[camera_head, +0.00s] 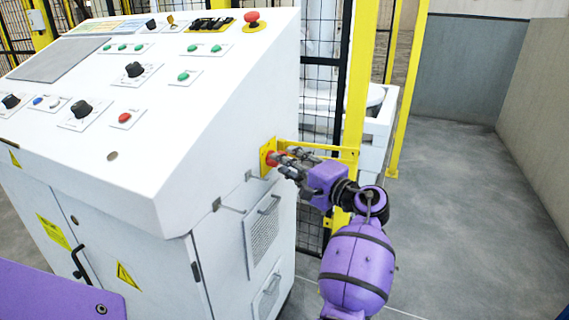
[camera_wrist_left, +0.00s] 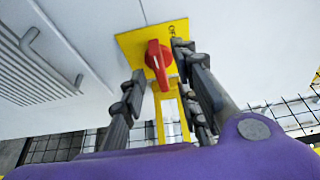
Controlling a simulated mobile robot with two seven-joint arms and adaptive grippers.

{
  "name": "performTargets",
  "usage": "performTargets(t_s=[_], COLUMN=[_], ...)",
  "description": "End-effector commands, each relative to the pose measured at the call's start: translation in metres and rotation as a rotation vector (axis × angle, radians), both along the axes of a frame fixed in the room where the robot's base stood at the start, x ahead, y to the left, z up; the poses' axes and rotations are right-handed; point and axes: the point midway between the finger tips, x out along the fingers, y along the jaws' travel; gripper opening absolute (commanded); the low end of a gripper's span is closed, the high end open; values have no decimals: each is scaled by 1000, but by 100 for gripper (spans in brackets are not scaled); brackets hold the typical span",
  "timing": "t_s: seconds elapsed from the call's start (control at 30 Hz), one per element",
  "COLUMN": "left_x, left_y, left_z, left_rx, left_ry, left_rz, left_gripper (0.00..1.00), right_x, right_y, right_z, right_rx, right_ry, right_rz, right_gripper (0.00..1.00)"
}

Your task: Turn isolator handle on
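The isolator's red handle (camera_wrist_left: 158,62) sits on a yellow plate (camera_wrist_left: 128,42) on the cabinet's side wall. In the left wrist view it stands close to upright, and small dark lettering shows on the plate's right part. In the head view the plate (camera_head: 264,152) shows on the cabinet's right side, with the handle partly hidden by my fingers. My left gripper (camera_head: 282,163) is at the handle. In the wrist view my left gripper (camera_wrist_left: 162,75) has its fingers spread, one on each side of the handle; the right one is nearer. I cannot tell whether they touch it. My right gripper is out of view.
The white control cabinet (camera_head: 120,190) with buttons and knobs fills the left. A red emergency button (camera_head: 251,17) is on its top. A yellow post (camera_head: 358,80) and black mesh fence stand right behind my gripper. Grey floor (camera_head: 470,220) is clear at right.

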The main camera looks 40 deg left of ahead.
Motion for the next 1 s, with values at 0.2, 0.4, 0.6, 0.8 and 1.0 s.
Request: performTargets(t_s=[0.2,0.4,0.6,0.8,1.0], left_x=[3,3,3,3,3], left_y=[14,15,15,15,15], left_z=[0,0,0,0,1], left_rx=[0,-1,-1,-1,-5], left_ry=[-1,-1,-1,-1,16], left_rz=[-2,-2,-2,-2,-2], left_gripper=[29,29,7,0,0], right_x=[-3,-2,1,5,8], right_y=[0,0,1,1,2], right_z=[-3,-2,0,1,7], right_rx=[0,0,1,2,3], right_ry=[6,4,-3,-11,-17], right_rz=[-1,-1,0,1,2], right_gripper=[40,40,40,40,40])
